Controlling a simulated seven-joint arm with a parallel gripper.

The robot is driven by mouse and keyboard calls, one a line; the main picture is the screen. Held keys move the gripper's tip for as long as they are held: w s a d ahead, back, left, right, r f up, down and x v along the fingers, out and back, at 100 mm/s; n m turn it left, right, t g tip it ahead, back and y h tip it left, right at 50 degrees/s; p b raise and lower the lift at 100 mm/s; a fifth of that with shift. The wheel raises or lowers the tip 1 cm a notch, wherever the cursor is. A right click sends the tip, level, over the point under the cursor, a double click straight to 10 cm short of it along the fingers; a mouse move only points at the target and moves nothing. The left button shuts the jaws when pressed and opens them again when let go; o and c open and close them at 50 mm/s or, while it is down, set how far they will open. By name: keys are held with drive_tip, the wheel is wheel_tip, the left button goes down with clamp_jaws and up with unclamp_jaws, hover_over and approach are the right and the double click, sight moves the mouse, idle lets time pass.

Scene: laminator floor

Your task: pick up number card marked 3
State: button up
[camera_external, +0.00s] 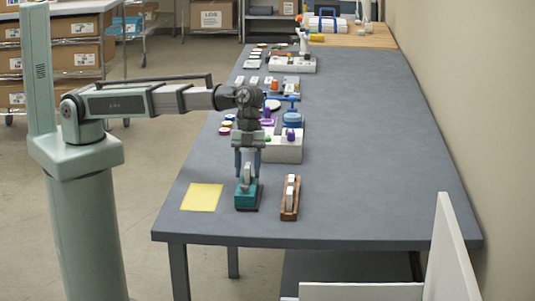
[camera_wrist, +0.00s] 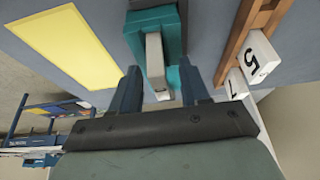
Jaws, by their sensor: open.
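My gripper (camera_external: 249,176) points down over a teal holder (camera_external: 246,197) on the grey table. In the wrist view, its two blue fingers (camera_wrist: 160,66) are apart, one on each side of a pale upright piece (camera_wrist: 155,55) in the teal holder (camera_wrist: 173,22). I cannot tell whether the fingers touch it. No number shows on this piece. A wooden rack (camera_external: 290,213) to the right holds white cards; one card (camera_wrist: 262,57) reads 5, and another (camera_wrist: 236,84) is partly hidden by my gripper. No 3 is readable in either view.
A yellow sheet (camera_external: 202,197) lies left of the teal holder. A white block (camera_external: 284,150) with small coloured items stands behind my gripper. More small items line the table's left side farther back; the table's right side (camera_external: 380,170) is clear.

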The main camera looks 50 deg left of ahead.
drive_tip(key=shift+c, duration=0.4)
clamp_jaws()
drive_tip(key=shift+r, duration=0.15)
